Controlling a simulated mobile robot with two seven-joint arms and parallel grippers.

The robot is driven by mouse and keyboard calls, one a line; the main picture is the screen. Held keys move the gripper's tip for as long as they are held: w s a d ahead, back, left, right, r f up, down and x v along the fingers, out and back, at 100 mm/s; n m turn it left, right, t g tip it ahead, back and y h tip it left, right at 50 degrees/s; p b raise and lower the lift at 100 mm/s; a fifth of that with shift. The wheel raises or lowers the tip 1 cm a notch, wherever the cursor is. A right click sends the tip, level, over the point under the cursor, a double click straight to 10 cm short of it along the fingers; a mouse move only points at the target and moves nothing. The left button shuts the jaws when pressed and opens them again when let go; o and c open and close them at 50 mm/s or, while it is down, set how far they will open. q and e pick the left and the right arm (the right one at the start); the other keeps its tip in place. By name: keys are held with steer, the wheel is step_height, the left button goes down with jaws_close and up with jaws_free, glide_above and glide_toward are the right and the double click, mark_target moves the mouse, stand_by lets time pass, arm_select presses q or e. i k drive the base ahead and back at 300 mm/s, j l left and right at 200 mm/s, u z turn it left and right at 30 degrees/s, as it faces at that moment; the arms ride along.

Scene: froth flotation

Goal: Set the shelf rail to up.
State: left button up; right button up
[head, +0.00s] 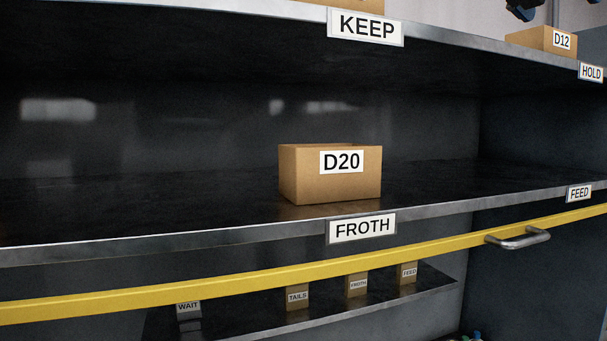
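The shelf rail (260,278) is a long yellow bar that runs across the front of the shelving, rising in the picture from lower left to right. It lies below the edge of the shelf (150,243) labelled FROTH (362,228) and FEED (579,193). A grey metal handle (520,240) is fixed to the rail near its right end. Neither gripper shows in the head view.
A cardboard box marked D20 (330,185) stands on the middle shelf. The upper shelf bears KEEP (365,27) and HOLD (591,72) labels and a D12 box (540,40). Several small labelled boxes, including TAILS (297,297), stand on a lower shelf behind the rail.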

mark_target(18, 312)
steer(key=k, duration=1.15)
